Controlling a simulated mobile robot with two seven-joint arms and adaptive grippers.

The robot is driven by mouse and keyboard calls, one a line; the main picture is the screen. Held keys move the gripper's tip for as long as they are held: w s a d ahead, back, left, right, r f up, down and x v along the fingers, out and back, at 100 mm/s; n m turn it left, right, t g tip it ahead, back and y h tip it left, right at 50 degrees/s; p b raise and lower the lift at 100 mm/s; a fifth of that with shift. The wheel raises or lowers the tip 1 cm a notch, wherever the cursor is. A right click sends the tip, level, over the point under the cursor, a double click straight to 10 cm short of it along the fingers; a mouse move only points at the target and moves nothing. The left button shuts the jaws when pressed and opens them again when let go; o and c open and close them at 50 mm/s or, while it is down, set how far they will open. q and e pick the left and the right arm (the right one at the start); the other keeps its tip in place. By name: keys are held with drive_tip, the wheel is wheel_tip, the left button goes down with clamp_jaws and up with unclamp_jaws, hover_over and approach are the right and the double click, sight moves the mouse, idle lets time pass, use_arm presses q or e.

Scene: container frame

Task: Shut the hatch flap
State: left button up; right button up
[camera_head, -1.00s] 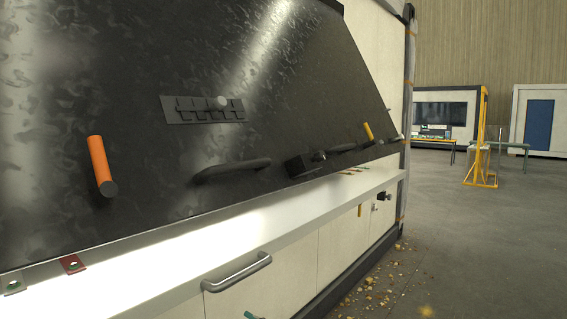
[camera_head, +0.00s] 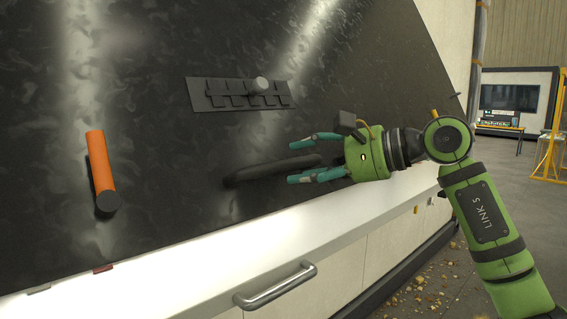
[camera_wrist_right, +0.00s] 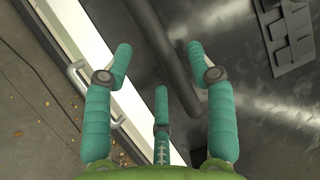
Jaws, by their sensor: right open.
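The hatch flap (camera_head: 150,60) is a large dark, mottled panel that slants above a white ledge; it also fills the right of the right wrist view (camera_wrist_right: 240,110). A dark bar handle (camera_head: 250,172) is fixed low on the flap. It shows in the right wrist view (camera_wrist_right: 165,60) as a dark bar running between the fingers. My right gripper (camera_head: 292,163) is open, with teal fingers above and below the handle's right end in the head view. I cannot tell whether they touch it. My left gripper is not in view.
An orange cylinder grip (camera_head: 100,165) and a slotted plate (camera_head: 240,95) are on the flap. The white ledge (camera_head: 200,262) runs below, with a metal drawer handle (camera_head: 277,288) under it. Yellowish debris (camera_head: 433,288) lies on the floor at right, where there is open room.

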sight(293, 167)
drive_tip(key=p+x, duration=0.1)
drive_tip(key=x, duration=0.2)
drive_tip(key=shift+w, duration=0.2)
drive_tip(key=shift+w+a+f+p, duration=0.2)
drive_tip(key=shift+w+a+p, duration=0.1)
drive_tip(key=shift+a, duration=0.15)
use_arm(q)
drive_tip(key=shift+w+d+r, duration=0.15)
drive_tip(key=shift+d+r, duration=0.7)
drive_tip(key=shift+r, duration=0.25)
use_arm(e)
drive_tip(key=shift+s, duration=0.1)
